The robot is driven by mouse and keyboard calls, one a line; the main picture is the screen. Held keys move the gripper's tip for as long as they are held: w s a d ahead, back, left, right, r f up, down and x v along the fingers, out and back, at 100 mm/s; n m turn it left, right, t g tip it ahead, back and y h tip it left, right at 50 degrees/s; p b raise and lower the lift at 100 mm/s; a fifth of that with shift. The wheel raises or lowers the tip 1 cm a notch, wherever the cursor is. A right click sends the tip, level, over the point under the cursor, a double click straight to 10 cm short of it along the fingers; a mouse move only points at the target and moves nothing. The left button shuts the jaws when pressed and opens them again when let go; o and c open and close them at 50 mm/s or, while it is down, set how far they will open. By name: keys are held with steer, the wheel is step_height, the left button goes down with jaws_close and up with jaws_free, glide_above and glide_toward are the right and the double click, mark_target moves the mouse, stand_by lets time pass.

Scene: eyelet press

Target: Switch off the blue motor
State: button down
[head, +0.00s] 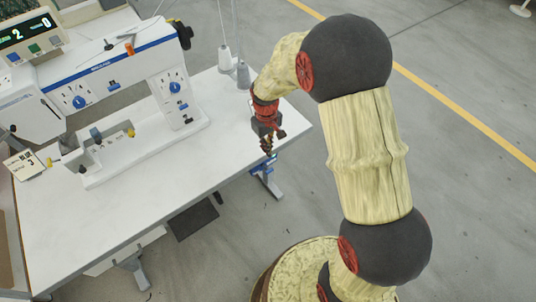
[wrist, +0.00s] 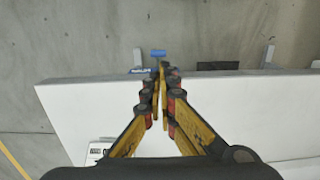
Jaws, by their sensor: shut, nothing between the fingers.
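My gripper (head: 268,150) is shut and empty, pointing down at the right edge of the white table. In the wrist view its fingertips (wrist: 160,70) are together and reach over the table edge. A small blue part (wrist: 158,53) shows just beyond the fingertips, past the edge; I cannot tell whether it is the blue motor or its switch. A blue and white piece (wrist: 139,71) lies beside it, left of the fingers. In the head view a blue-tinted part (head: 277,156) shows below the table edge, close to the gripper.
The white table (head: 150,215) carries a white machine with blue knobs (head: 79,101) and a display panel (head: 28,33). Thread cones (head: 243,75) stand near the back edge. A dark pedal (head: 194,219) is below the table. Open floor lies to the right.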

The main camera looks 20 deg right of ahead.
mark_target(269, 170)
steer(key=f+b, duration=0.1)
steer(key=f, duration=0.3)
steer(key=f+b, duration=0.1)
steer(key=f, duration=0.3)
steer(key=f+b, duration=0.2)
steer(key=f, duration=0.2)
steer(key=shift+s+d+f, duration=0.1)
steer(key=shift+s+f, duration=0.15)
steer(key=shift+s, duration=0.05)
steer(key=shift+w+f, duration=0.1)
